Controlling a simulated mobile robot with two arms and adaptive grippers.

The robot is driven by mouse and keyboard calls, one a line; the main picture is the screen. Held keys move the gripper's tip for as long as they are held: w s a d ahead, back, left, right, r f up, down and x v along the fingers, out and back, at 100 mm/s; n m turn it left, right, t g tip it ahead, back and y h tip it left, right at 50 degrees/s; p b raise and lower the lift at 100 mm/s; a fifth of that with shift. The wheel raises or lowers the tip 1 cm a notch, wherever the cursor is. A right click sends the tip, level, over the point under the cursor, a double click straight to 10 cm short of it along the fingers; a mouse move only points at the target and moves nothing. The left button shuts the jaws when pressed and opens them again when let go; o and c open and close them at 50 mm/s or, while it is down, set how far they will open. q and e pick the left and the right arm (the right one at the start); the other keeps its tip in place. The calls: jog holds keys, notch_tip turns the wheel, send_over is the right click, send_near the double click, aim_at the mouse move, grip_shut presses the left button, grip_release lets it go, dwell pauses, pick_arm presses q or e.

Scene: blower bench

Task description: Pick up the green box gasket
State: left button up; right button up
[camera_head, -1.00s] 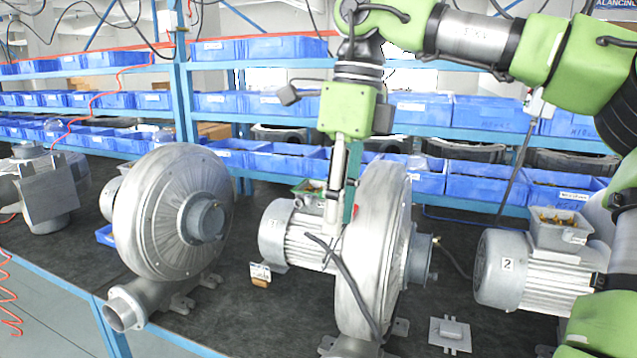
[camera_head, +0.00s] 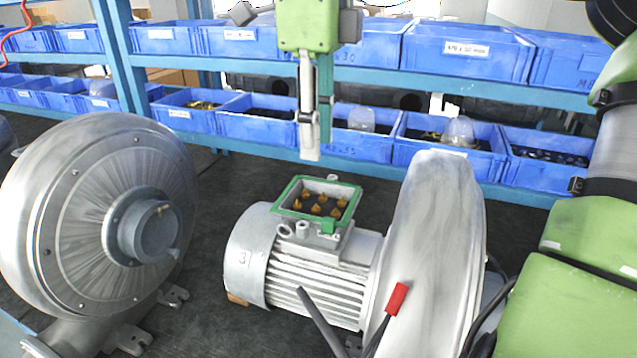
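The green box gasket (camera_head: 305,219) is a thin rectangular frame. It lies on the rim of the open terminal box (camera_head: 326,243) on top of the grey motor marked 3 (camera_head: 250,262), around several brass terminals (camera_head: 318,203). My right gripper (camera_head: 311,152) hangs from the top of the view, pointing down, with its tips above the gasket in the picture and apart from it. It is seen edge-on, so its opening is unclear; nothing shows held in it. My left gripper is out of view.
A round blower housing (camera_head: 70,220) stands at left, and another housing (camera_head: 425,260) adjoins the motor's right side. A cable with a red end (camera_head: 397,299) is in front. Blue bins (camera_head: 258,125) line the shelves behind. My green arm fills the right edge.

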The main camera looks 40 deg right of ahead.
jog(key=p, duration=0.2)
send_over(324, 219)
jog(key=w, duration=0.1)
notch_tip(324, 219, down, 8)
jog(key=f+p, duration=0.1)
jog(key=s+f, duration=0.1)
jog(key=shift+s+a+f+p, duration=0.1)
jog(key=shift+f+p, duration=0.2)
jog(key=shift+p, duration=0.05)
notch_tip(324, 219, down, 2)
jog(key=shift+f, duration=0.15)
jog(key=shift+d+f, duration=0.2)
jog(key=shift+f, duration=0.1)
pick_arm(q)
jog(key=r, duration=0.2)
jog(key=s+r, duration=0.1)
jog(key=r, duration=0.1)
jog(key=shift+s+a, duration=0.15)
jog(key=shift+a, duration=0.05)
pick_arm(e)
jog(key=shift+a, duration=0.1)
grip_shut()
